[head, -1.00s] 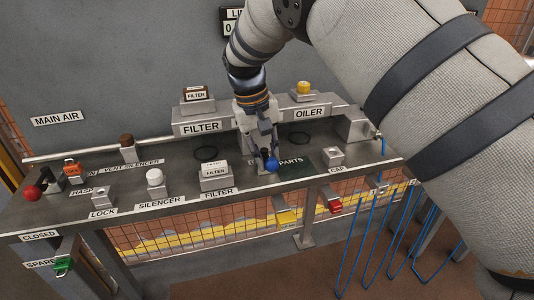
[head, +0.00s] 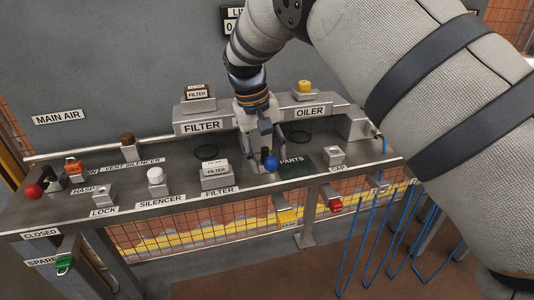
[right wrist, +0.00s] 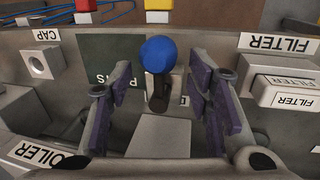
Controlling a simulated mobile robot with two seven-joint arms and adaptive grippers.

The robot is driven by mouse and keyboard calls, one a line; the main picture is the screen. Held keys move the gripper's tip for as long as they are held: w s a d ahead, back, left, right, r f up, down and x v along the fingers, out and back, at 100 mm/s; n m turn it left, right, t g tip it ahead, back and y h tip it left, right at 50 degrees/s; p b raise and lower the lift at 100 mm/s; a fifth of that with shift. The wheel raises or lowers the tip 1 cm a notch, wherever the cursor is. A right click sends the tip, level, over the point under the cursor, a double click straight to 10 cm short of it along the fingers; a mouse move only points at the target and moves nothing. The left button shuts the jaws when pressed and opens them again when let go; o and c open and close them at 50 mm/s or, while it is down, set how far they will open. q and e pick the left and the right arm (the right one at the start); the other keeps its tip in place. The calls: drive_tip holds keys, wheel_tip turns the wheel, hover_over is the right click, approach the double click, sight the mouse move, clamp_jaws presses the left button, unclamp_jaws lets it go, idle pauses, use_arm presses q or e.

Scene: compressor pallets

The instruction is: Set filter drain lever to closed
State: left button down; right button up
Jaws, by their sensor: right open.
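The filter drain lever has a blue ball knob (head: 271,162) on a short dark stem, at the front of the grey bench between the FILTER block and the dark PARTS mat. In the right wrist view the blue knob (right wrist: 158,54) and its dark stem stand between the two purple-padded fingers, with a gap on each side. My right gripper (head: 264,146) is open and empty, reaching down to the lever from above. It also shows in the right wrist view (right wrist: 160,85). The label beneath the lever is mostly hidden. My left gripper is not in view.
A FILTER block (head: 215,174) stands left of the lever, and a CAP block (head: 333,156) stands to the right. The raised FILTER and OILER housing (head: 262,117) is behind. A red ball (head: 33,191) is at the far left. Blue cords (head: 385,235) hang at the right front.

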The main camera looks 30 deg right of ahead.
wheel_tip(320, 180, up, 12)
drive_tip(key=a, duration=0.2)
drive_tip(key=shift+w+a, duration=0.15)
drive_tip(key=shift+w, duration=0.15)
